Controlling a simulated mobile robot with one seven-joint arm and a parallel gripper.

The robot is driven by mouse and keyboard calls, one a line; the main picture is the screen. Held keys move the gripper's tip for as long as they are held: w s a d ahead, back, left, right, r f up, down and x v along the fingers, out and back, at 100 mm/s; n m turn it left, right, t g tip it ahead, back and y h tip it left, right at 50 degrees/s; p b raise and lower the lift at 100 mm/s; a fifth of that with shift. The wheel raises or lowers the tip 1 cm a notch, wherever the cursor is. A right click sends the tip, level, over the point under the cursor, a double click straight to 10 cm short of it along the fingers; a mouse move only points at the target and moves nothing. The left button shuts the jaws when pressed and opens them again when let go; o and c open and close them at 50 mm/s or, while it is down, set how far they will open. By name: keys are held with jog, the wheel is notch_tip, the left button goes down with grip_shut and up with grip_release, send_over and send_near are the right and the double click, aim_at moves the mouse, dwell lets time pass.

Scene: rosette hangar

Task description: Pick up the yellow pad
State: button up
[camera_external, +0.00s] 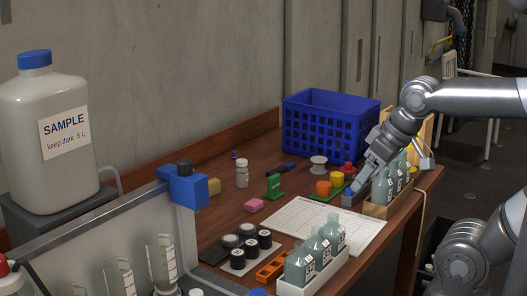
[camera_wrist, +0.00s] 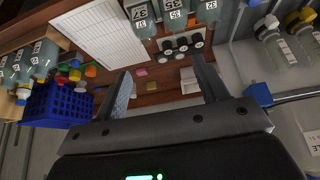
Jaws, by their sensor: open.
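The yellow pad (camera_external: 214,187) is a small pale yellow block on the brown table, just right of a blue clamp and near the wall side. In the wrist view a small yellow block (camera_wrist: 152,86) that looks like it lies beyond my fingers, between them in the picture. My gripper (camera_external: 352,192) is at the right side of the table, beside the bottle rack and well away from the pad. In the wrist view my gripper (camera_wrist: 166,84) has its two fingers spread, with nothing between them.
A pink block (camera_external: 254,205) and a green stand (camera_external: 273,187) lie between pad and gripper. A white bottle (camera_external: 242,173) stands near the pad. A blue crate (camera_external: 330,125) is at the back. White paper (camera_external: 310,228), bottle racks (camera_external: 315,270) and black-capped jars (camera_external: 248,248) occupy the front.

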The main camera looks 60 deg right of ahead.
jog(key=w+d+r+g+h, duration=0.1)
jog(key=w+r, duration=0.2)
jog(key=w, duration=0.5)
jog(key=w+r, duration=0.3)
jog(key=w, duration=0.4)
jog(key=m+g+h, duration=0.1)
jog(key=m+g, duration=0.1)
jog(key=m, duration=0.1)
send_over(211, 182)
jog(key=s+a, duration=0.2)
notch_tip(211, 182, down, 20)
jog(key=r, duration=0.1)
jog(key=x, duration=1.1)
jog(key=shift+s+d+f, duration=0.15)
jog(key=shift+f, duration=0.2)
jog(key=c, duration=0.7)
